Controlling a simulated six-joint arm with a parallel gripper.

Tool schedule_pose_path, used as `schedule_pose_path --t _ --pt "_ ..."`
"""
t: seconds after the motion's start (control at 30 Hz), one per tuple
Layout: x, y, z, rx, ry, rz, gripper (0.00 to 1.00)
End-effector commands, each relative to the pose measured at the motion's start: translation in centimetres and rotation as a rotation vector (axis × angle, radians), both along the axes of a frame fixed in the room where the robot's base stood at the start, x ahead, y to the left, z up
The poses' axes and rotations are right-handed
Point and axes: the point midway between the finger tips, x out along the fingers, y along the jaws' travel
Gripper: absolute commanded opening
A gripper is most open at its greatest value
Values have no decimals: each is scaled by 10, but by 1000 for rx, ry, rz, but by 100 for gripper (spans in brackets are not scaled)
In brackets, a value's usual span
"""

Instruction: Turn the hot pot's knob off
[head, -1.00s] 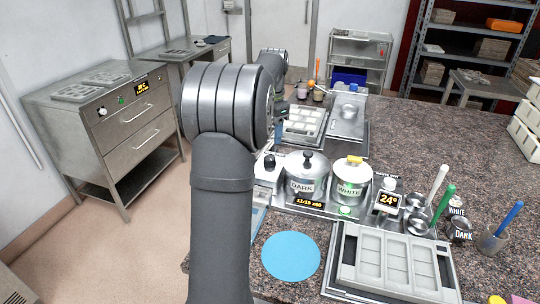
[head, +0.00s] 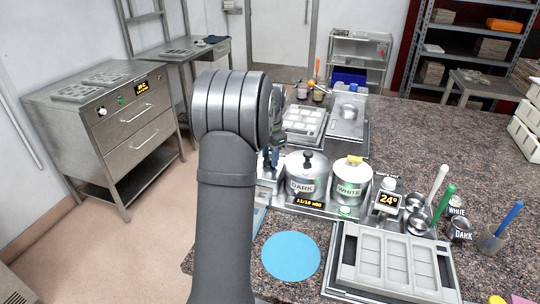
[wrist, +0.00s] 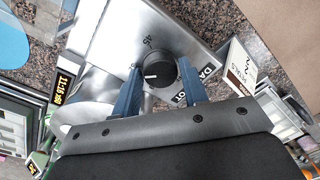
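The black round knob (wrist: 160,71) stands on a steel panel (wrist: 120,35) in the wrist view, with a partly covered "DA…" label beside it. Its white pointer mark lies toward the left of its face, and a "45" is printed above it. My gripper (wrist: 158,68) has its two blue fingers on either side of the knob, with narrow gaps that look clear; contact cannot be told for sure. In the head view my gripper (head: 271,162) hides the knob, left of the steel DARK pot (head: 306,178). The WHITE pot (head: 352,182) stands to its right.
A 24° display (head: 388,200) and steel cups with handled tools stand right of the pots. A grey mould (head: 395,262) and a blue round mat (head: 291,257) lie in front. The counter's right side (head: 450,140) has free room.

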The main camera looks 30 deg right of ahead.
Motion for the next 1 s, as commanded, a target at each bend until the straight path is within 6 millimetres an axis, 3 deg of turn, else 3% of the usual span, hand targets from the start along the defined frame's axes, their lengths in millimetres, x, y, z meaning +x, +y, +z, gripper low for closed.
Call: schedule_pose_path --t 0.03,0.13,0.57,1.0 --pt "0 0 0 0 0 0 30" --pt "0 0 0 0 0 0 12" --pt "0 0 0 2 -1 88 12" --pt "1 -1 1 2 -1 460 12"
